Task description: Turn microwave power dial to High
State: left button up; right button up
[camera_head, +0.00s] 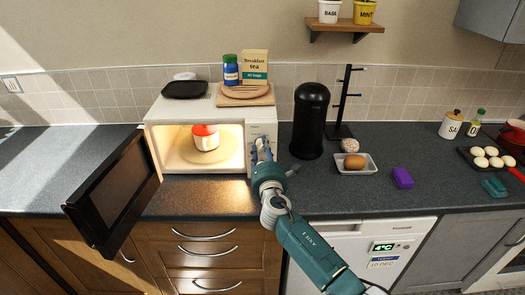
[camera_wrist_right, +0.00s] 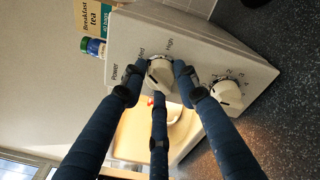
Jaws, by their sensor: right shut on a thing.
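The white microwave (camera_head: 262,129) stands on the counter with its dark door (camera_head: 112,190) swung open to the left. In the right wrist view, the round white power dial (camera_wrist_right: 160,72) is on the control panel, by the printed words Power, Med and High. My right gripper (camera_head: 262,150) is at the panel, right of the open cavity. Its blue fingers, also in the wrist view (camera_wrist_right: 158,79), are shut around the power dial. The dial's pointer direction is unclear. A second dial with numbers (camera_wrist_right: 228,94) is beside it, free of the fingers. My left gripper is out of view.
A red and white container (camera_head: 205,137) sits inside the microwave. A wooden board, tea box (camera_head: 254,66), blue jar and black dish are on top. Right of my gripper stand a black canister (camera_head: 308,120), a mug tree and a small tray (camera_head: 371,166).

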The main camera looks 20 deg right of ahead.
jog(key=shift+d+f+m+t+h+b, duration=0.15)
jog(key=shift+m+h+b, duration=0.2)
jog(key=shift+m+b, duration=2.8)
jog(key=shift+a+m+t+h+b, duration=0.15)
jog(key=shift+m+h+b, duration=0.2)
jog(key=shift+m+b, duration=2.8)
jog(key=shift+d+b, duration=0.1)
jog(key=shift+b, duration=0.2)
jog(key=o, duration=1.1)
jog(key=shift+o, duration=0.3)
jog(key=shift+d, duration=0.15)
jog(key=shift+s, duration=0.1)
